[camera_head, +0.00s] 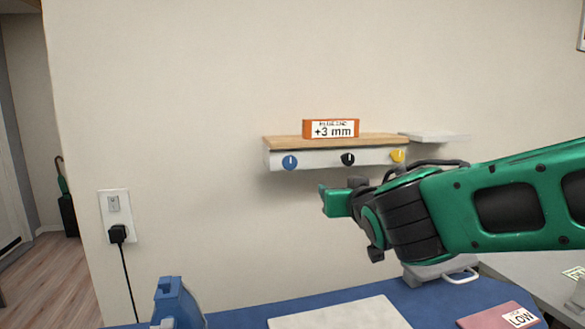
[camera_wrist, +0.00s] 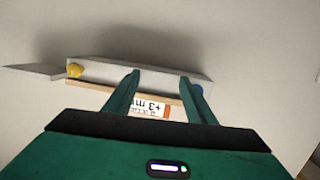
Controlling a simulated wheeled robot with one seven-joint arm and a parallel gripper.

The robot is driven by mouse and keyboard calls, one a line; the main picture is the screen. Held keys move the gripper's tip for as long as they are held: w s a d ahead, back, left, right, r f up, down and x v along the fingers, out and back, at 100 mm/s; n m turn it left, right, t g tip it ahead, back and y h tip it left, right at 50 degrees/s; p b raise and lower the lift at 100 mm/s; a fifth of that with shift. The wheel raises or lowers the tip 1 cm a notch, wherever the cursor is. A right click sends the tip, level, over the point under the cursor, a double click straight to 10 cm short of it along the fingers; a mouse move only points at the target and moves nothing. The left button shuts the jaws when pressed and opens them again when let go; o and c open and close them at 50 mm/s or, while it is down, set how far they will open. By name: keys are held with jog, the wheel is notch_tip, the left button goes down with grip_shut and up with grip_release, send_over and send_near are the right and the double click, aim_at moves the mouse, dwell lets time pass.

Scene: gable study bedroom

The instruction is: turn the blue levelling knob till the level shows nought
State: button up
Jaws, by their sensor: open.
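The blue knob (camera_head: 289,162) is at the left end of the white rail under a wooden shelf (camera_head: 385,139); its white mark looks upright. The orange level (camera_head: 331,129) stands on the shelf and reads "+3 mm". My gripper (camera_head: 328,201) is below and right of the blue knob, apart from it. In the wrist view, the view is upside down; my gripper (camera_wrist: 158,82) is open and empty, its two fingers before the rail.
A black knob (camera_head: 348,158) and a yellow knob (camera_head: 397,155) sit on the same rail, right of the blue one. A grey ledge (camera_head: 437,137) adjoins the shelf at right. A blue table (camera_head: 240,319) below bears a blue object (camera_head: 178,302) and a pale board (camera_head: 340,314).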

aim_at(291, 162)
jog(key=s+a+r+n+t+y, duration=0.1)
jog(key=a+r+t+y, duration=0.2)
jog(key=a, duration=0.5)
jog(key=shift+g, duration=0.7)
jog(key=x, duration=0.7)
jog(key=r+x, duration=0.1)
jog(key=x, duration=0.2)
jog(key=shift+w, duration=0.2)
jog(key=shift+c, duration=0.3)
jog(key=c, duration=1)
